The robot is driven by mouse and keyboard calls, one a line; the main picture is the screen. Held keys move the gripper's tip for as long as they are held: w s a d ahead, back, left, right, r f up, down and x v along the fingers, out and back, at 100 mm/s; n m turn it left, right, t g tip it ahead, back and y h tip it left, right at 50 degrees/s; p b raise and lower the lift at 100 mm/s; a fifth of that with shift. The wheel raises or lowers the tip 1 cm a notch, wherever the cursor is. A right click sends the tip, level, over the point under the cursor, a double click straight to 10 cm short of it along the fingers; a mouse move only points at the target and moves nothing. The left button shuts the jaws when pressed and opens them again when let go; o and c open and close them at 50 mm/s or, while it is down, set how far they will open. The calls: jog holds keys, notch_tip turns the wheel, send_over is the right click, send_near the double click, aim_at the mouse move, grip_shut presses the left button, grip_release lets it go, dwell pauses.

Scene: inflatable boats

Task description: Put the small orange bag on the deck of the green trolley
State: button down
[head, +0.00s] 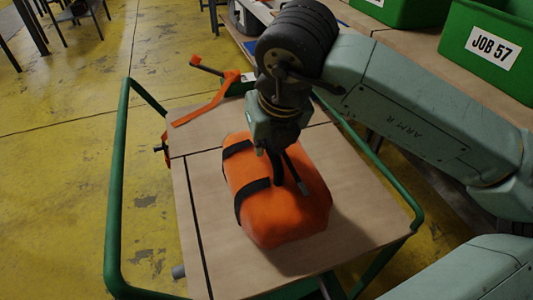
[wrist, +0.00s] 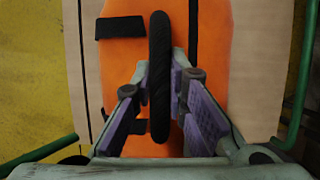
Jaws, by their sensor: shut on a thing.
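The orange bag (head: 280,215) has black straps and a black loop handle. It lies level over the wooden deck (head: 355,215) of the green trolley, right of a dark seam; I cannot tell whether its underside touches the deck. My gripper (head: 287,172) points down from above and is shut on the handle. In the wrist view my gripper's purple finger pads (wrist: 173,108) stand on both sides of the handle (wrist: 160,75), with the orange bag (wrist: 120,65) below. The fingers hide part of the bag's top.
The trolley's green rails (head: 118,190) rise around the deck. An orange strap (head: 205,106) lies at the deck's back edge. Green bins (head: 480,60), one marked JOB 57, stand on a bench at the back right. Yellow floor (head: 60,200) is open at left.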

jog(key=w, duration=0.3)
jog(key=w+p, duration=0.1)
jog(key=w, duration=0.2)
jog(key=w+p, duration=0.1)
jog(key=w, duration=0.2)
jog(key=shift+d+f, duration=0.25)
jog(key=shift+d, duration=0.05)
jog(key=shift+w+f, duration=0.1)
jog(key=shift+f, duration=0.1)
jog(key=shift+f+p, duration=0.75)
jog(key=shift+f, duration=0.85)
jog(key=c, duration=2.1)
grip_release()
jog(key=shift+f, duration=0.2)
jog(key=o, duration=0.5)
jog(key=shift+r, duration=0.1)
jog(key=b+v, duration=0.1)
jog(key=v, duration=1.1)
jog(key=shift+d+b, duration=0.1)
jog(key=shift+b, duration=0.25)
